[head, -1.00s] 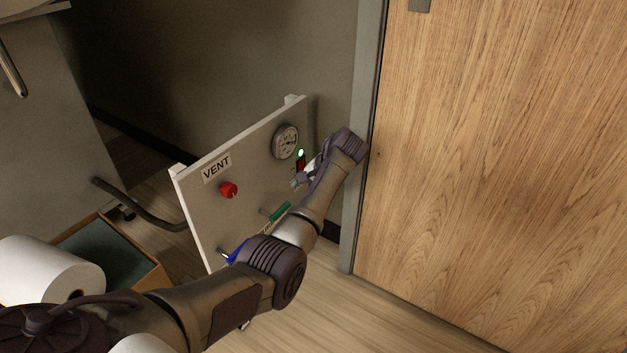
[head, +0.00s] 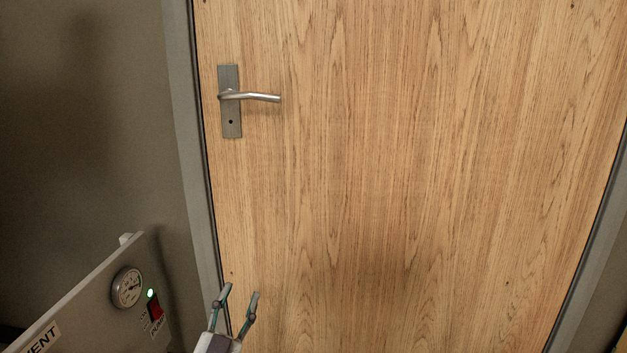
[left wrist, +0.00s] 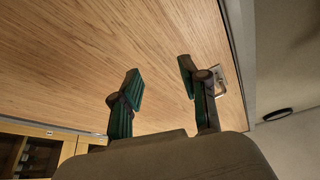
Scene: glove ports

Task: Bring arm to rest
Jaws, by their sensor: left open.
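My left gripper (head: 238,297) shows at the bottom of the head view, in front of the wooden door (head: 400,180). Its two fingers are apart with nothing between them. In the left wrist view the gripper (left wrist: 160,85) also shows open and empty, with the door (left wrist: 100,50) behind it. Most of my left arm is out of the head view. My right gripper is in neither view.
A panel (head: 88,303) with a gauge (head: 127,288), a lit green lamp (head: 150,293) and a red pump switch (head: 155,309) stands at lower left, left of my gripper. The door has a metal lever handle (head: 250,97). A grey frame (head: 190,140) edges the door.

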